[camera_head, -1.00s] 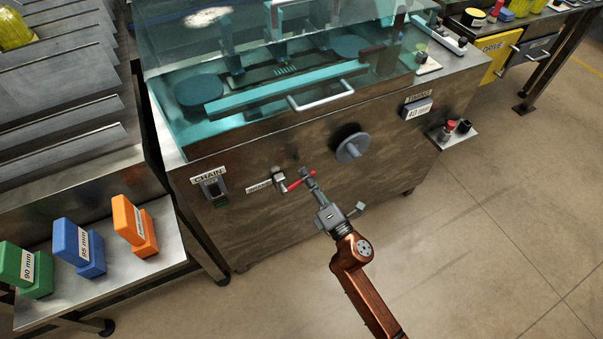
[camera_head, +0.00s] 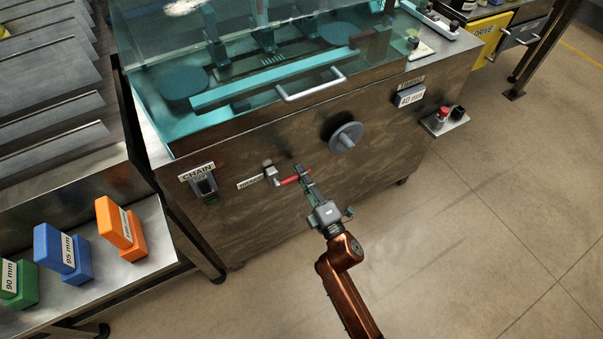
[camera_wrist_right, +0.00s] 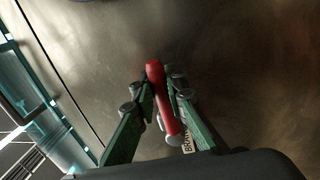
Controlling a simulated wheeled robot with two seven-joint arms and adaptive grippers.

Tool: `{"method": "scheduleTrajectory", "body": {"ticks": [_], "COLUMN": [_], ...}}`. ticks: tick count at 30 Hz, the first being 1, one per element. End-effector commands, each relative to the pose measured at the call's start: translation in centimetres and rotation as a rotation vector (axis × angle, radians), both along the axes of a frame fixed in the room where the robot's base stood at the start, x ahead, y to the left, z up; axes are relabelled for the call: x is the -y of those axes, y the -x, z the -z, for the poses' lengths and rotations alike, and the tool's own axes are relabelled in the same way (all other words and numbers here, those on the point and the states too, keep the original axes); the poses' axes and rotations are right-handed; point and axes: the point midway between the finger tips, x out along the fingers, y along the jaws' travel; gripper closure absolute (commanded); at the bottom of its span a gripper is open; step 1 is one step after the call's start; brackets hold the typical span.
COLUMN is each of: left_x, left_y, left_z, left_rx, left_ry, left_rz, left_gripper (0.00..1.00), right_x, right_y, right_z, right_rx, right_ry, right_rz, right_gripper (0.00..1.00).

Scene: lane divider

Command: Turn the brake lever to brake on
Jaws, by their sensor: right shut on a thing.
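The brake lever (camera_head: 290,180) has a red handle and sticks out from a small metal pivot (camera_head: 270,174) on the machine's front panel, beside a white label (camera_head: 251,183). In the head view the handle points right, roughly level. My right gripper (camera_head: 303,180) is at the handle's right end. In the right wrist view the red handle (camera_wrist_right: 157,88) lies between the two green fingers of my right gripper (camera_wrist_right: 159,90), which are shut on it. My left gripper is not in view.
A grey handwheel (camera_head: 345,137) juts out right of the lever. A CHAIN switch (camera_head: 205,187) sits to its left. A clear guard with a handle (camera_head: 311,84) covers the machine top. Coloured blocks (camera_head: 120,230) stand on a shelf at left. The floor at right is clear.

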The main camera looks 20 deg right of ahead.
Motion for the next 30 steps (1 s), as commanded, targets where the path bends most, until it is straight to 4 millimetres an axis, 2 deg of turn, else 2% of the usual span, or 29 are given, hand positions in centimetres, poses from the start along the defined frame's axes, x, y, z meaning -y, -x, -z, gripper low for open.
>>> {"method": "scheduleTrajectory", "body": {"ticks": [7,8,15,25,30], "left_x": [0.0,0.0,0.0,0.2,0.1], "left_y": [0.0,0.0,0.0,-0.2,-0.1], "left_z": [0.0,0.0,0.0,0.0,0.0], "left_rx": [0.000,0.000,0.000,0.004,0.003], "left_ry": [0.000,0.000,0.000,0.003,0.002], "left_rz": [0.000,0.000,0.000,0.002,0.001], "left_gripper": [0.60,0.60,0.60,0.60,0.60], "right_x": [0.0,0.0,0.0,0.1,0.5], "right_y": [0.0,0.0,0.0,0.3,2.5], "right_z": [0.3,0.3,0.2,0.2,0.7], "right_rx": [-0.005,-0.005,-0.004,-0.003,-0.004], "right_ry": [-0.004,-0.004,-0.002,-0.001,-0.001], "right_rz": [0.000,0.000,-0.001,0.000,0.001], "right_gripper": [1.00,0.86,0.69,0.69,0.69]}}
